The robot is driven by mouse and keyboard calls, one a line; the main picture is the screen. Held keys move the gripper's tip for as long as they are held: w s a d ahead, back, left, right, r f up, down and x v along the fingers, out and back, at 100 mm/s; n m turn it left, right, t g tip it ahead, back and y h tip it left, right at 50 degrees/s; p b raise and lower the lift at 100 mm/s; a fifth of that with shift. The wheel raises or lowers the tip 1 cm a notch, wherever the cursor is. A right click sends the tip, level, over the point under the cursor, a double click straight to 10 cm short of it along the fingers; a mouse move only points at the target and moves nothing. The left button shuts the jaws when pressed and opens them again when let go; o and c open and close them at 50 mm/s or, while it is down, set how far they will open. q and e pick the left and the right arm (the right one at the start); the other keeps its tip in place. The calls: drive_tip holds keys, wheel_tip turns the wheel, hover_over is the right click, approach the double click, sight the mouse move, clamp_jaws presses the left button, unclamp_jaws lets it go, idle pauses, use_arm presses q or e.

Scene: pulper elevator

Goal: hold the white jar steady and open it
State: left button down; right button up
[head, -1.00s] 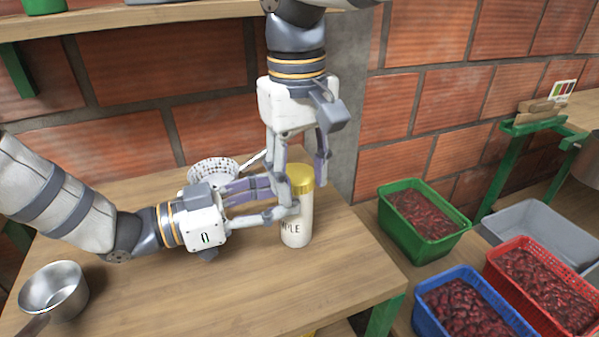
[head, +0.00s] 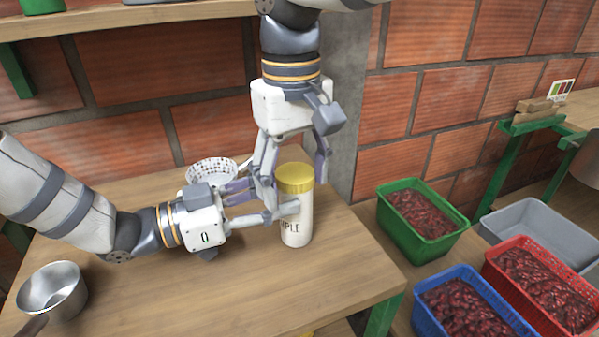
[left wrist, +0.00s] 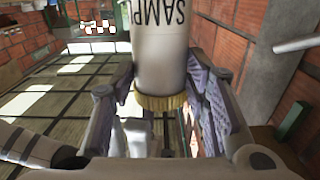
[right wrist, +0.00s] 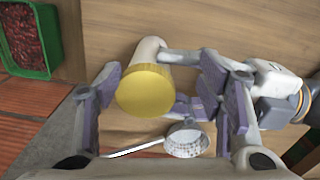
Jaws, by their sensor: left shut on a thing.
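The white jar (head: 297,228) stands upright on the wooden table, with a gold lid (head: 295,178) on top and black lettering on its side. My left gripper (head: 277,207) is shut on the jar's body from the left, below the lid. In the left wrist view the jar (left wrist: 163,55) appears upside down between the fingers. My right gripper (head: 294,168) points down from above and is open. In the right wrist view the lid (right wrist: 145,92) lies between its spread fingers, nearer the left one, with a clear gap on the right.
A speckled white strainer (head: 211,172) lies behind my left gripper. A metal pot (head: 53,290) stands at the table's front left. Green (head: 461,222), blue (head: 421,307) and red (head: 492,268) crates of dark red fruit stand right of the table. A brick wall (head: 210,90) is behind.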

drive_tip(key=shift+o, duration=0.8)
drive_tip(key=shift+w+a+r+t, duration=0.2)
drive_tip(key=shift+w+a+t, duration=0.1)
drive_tip(key=shift+w+a, duration=0.15)
use_arm(q)
drive_tip(key=shift+s+d+m+g, duration=0.3)
drive_tip(key=shift+s+d+g, duration=0.1)
drive_tip(key=shift+s+d, duration=0.3)
use_arm(e)
drive_tip(key=shift+s, duration=0.15)
use_arm(q)
drive_tip(key=shift+w+a+r, duration=0.15)
drive_tip(key=shift+r, duration=0.05)
use_arm(e)
drive_tip(key=shift+o, duration=0.4)
drive_tip(key=shift+f, duration=0.15)
wheel_tip(320, 180, up, 5)
drive_tip(key=shift+s+d+f, duration=0.1)
drive_tip(key=shift+f, duration=0.1)
drive_tip(key=shift+c, duration=1)
use_arm(q)
drive_tip(key=shift+f, duration=0.1)
drive_tip(key=c, duration=1.9)
unclamp_jaws()
drive_tip(key=shift+a, duration=0.1)
use_arm(e)
drive_tip(key=shift+d, duration=0.1)
use_arm(q)
drive_tip(key=shift+a, duration=0.1)
